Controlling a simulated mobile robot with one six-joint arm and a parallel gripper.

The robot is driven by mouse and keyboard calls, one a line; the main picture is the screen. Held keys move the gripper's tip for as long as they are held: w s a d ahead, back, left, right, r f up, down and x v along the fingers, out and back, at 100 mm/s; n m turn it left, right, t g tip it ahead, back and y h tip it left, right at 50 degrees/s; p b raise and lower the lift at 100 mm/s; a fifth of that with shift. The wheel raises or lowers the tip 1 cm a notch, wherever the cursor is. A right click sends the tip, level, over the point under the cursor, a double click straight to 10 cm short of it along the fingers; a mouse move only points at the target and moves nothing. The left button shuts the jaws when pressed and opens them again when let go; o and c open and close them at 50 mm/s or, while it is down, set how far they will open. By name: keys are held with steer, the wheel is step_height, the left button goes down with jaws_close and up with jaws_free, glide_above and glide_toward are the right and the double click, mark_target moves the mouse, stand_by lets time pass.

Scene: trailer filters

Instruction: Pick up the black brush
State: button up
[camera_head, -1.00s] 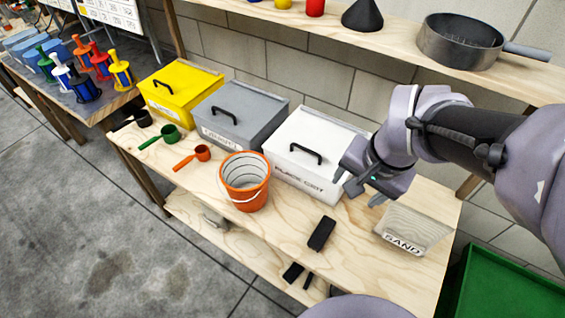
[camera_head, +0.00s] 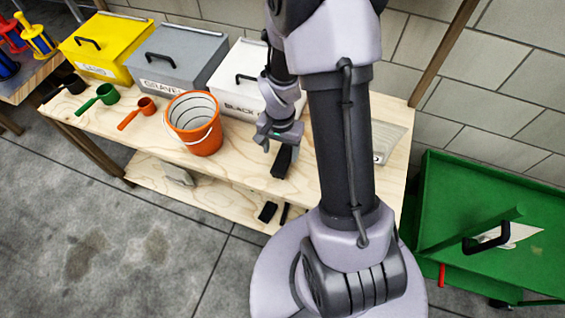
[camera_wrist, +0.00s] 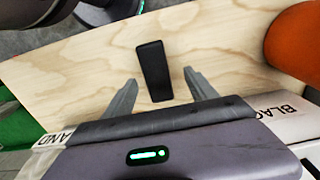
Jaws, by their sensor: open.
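The black brush (camera_head: 283,162) lies on the light wooden bench top, to the right of the orange bucket. In the wrist view the brush (camera_wrist: 154,70) is a plain dark block with rounded corners, lying lengthwise between my fingers; no bristles show. My gripper (camera_head: 276,141) hangs over it, and hides its far end in the head view. In the wrist view my gripper (camera_wrist: 159,82) is open and empty, one finger on each side of the brush, with bare wood between. I cannot tell how high the fingers are above the bench.
The orange bucket (camera_head: 194,124) stands left of the brush. The white bin (camera_head: 232,93) is close behind my gripper. The sand container (camera_head: 388,140) is to the right, partly hidden by my arm. A green cart (camera_head: 450,185) stands beyond the bench's right end. Black items (camera_head: 267,212) lie on the lower shelf.

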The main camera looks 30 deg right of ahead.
mark_target(283, 158)
steer(key=f+b, duration=0.1)
steer(key=f, duration=0.2)
steer(key=f+b, duration=0.1)
steer(key=f, duration=0.1)
steer(key=shift+s+d+b, duration=0.15)
steer(key=shift+d+b, duration=0.2)
steer(key=shift+r, duration=0.1)
